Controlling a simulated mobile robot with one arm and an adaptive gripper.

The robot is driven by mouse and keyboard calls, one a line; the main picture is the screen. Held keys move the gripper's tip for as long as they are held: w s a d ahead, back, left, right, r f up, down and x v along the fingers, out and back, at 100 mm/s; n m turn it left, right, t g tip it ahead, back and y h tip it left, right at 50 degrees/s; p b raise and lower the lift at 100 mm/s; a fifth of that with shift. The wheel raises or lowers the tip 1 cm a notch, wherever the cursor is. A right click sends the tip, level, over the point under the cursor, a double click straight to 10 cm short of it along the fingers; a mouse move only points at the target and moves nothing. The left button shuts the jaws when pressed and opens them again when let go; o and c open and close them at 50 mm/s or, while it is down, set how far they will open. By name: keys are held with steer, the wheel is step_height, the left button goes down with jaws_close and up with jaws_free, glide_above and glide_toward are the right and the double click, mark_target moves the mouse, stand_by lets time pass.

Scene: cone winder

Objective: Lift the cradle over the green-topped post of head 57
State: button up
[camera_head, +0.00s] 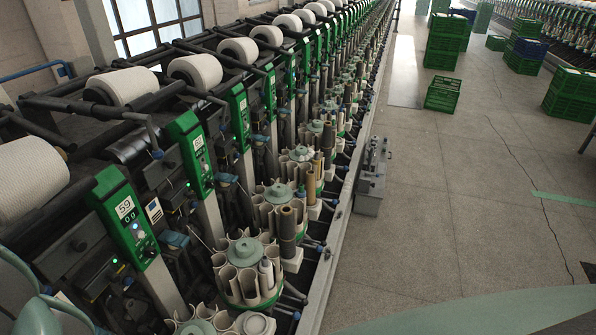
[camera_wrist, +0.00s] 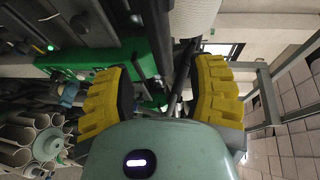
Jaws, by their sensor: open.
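My gripper (camera_wrist: 163,75) is open in the wrist view, its two yellow pads wide apart with nothing held. A dark bar (camera_wrist: 183,78) and a green machine part (camera_wrist: 157,40) lie beyond the gap; I cannot tell how far off. A white cone (camera_wrist: 195,15) shows at the top of that view. In the head view the green-topped post of head 59 (camera_head: 124,212) stands nearest. The green post behind it (camera_head: 190,150) and another farther back (camera_head: 240,110) have labels too small to read surely. I cannot tell which is head 57. Dark cradle arms hold white cones (camera_head: 196,71).
Creel pots with bobbins (camera_head: 245,265) line the machine's front. A grey metal box (camera_head: 372,178) stands on the floor beside the machine. Green crates (camera_head: 443,94) stand in the aisle, and the floor (camera_head: 440,210) between is open. Wrist view shows pots (camera_wrist: 40,140) at left.

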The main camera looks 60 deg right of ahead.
steer(key=p+x, duration=0.3)
steer(key=x, duration=0.1)
steer(key=p+x, duration=0.2)
steer(key=x, duration=0.1)
steer(key=shift+a+r+p, duration=0.2)
steer(key=shift+r+p, duration=0.1)
steer(key=shift+r, duration=0.1)
steer(key=shift+w+d+f+p, duration=0.3)
steer(key=shift+w+f+p, duration=0.05)
steer(key=shift+f, duration=0.05)
jaws_close()
stand_by(0.3)
steer(key=shift+s, duration=0.1)
